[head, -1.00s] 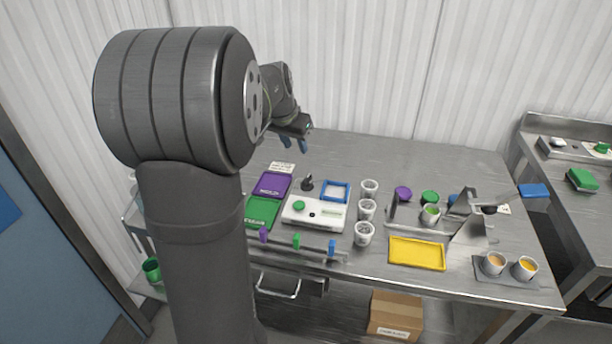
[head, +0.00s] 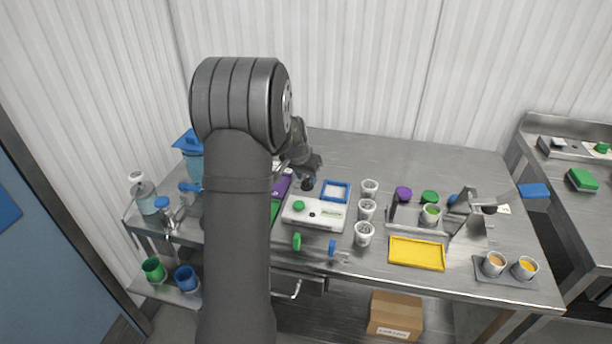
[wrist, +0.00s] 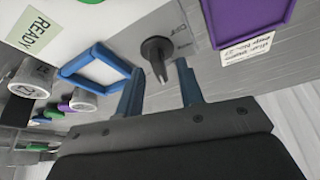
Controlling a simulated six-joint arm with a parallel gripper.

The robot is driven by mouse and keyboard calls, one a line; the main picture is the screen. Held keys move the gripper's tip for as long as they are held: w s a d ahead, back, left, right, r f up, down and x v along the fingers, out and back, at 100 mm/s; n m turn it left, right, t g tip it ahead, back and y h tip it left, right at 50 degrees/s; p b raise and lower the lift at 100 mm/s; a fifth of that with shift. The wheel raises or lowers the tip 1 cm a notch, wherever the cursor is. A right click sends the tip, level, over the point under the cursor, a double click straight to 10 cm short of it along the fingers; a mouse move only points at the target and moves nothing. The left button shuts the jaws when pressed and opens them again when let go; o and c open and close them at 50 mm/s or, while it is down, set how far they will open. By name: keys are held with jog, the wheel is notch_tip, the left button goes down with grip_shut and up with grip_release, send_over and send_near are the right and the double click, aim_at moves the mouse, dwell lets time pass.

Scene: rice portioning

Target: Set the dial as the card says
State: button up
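The dial is a black knob (wrist: 157,52) with a narrow pointer on a grey plate in the wrist view. In the head view the dial (head: 308,184) stands between the purple tray and the blue frame. My gripper (wrist: 160,66) is open, its two blue fingers on either side of the dial's pointer, with gaps visible. I cannot tell whether the fingertips reach down around it. A white card (wrist: 249,49) with writing lies beside the purple tray, its text too small to read. In the head view my arm mostly hides the card.
The blue frame (wrist: 95,67) and the white device (head: 314,214) showing READY are close to the dial. The purple tray (head: 281,187) is on its other side. White cups (head: 367,209) stand right of the device. The back of the table is clear.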

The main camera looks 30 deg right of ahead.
grip_shut()
jog(key=shift+m, duration=0.8)
jog(key=shift+g, duration=0.3)
grip_release()
